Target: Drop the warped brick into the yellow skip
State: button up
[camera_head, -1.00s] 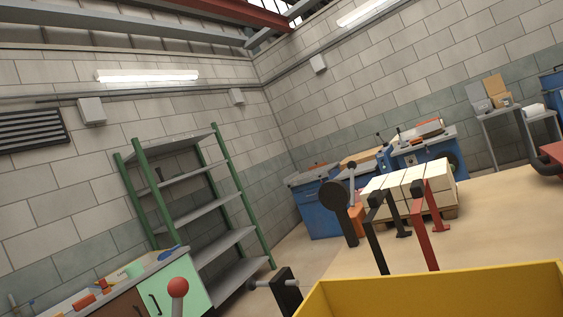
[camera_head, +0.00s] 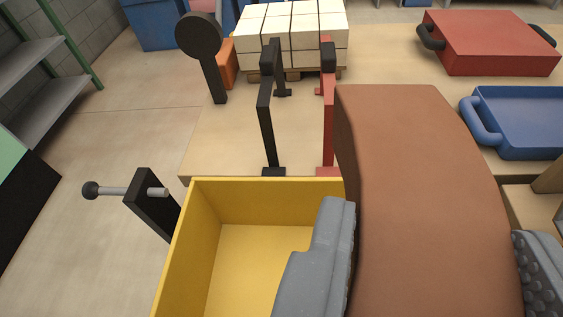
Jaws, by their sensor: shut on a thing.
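The warped brick (camera_head: 430,200) is reddish brown with a curved side and fills the right middle of the view. My gripper (camera_head: 435,262) is shut on it, with a grey finger on its left side and a ridged dark finger at its right. The yellow skip (camera_head: 185,255) is below and to the left. Its far wall and left wall show, and the visible part of its floor is bare. The brick is held above the skip's right part and hides that side, so I cannot tell how much of the brick is over the opening.
Beyond the skip stand black brackets (camera_head: 267,125), a red bracket (camera_head: 328,120) and a black round-headed post (camera_head: 212,60). A black post with a rod (camera_head: 152,205) stands left of the skip.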

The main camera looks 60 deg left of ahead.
jog(key=shift+s+a, duration=0.45)
jog(key=shift+s, duration=0.2)
jog(key=shift+w+a+f+g+b, duration=0.15)
jog(key=shift+w+f, duration=0.3)
jog(key=shift+f, duration=0.15)
jog(key=shift+w+a+f+g+b, duration=0.15)
jog(key=shift+w+f, duration=0.3)
jog(key=shift+f, duration=0.15)
jog(key=f, duration=0.1)
jog(key=f+b, duration=0.1)
jog(key=shift+s+a+f, duration=0.1)
jog(key=shift+s+f, duration=0.15)
jog(key=shift+f, duration=0.1)
jog(key=shift+s+f+y, duration=0.1)
jog(key=shift+f+y, duration=0.2)
jog(key=shift+f, duration=0.35)
jog(key=o, duration=1.3)
jog(key=shift+o, duration=0.2)
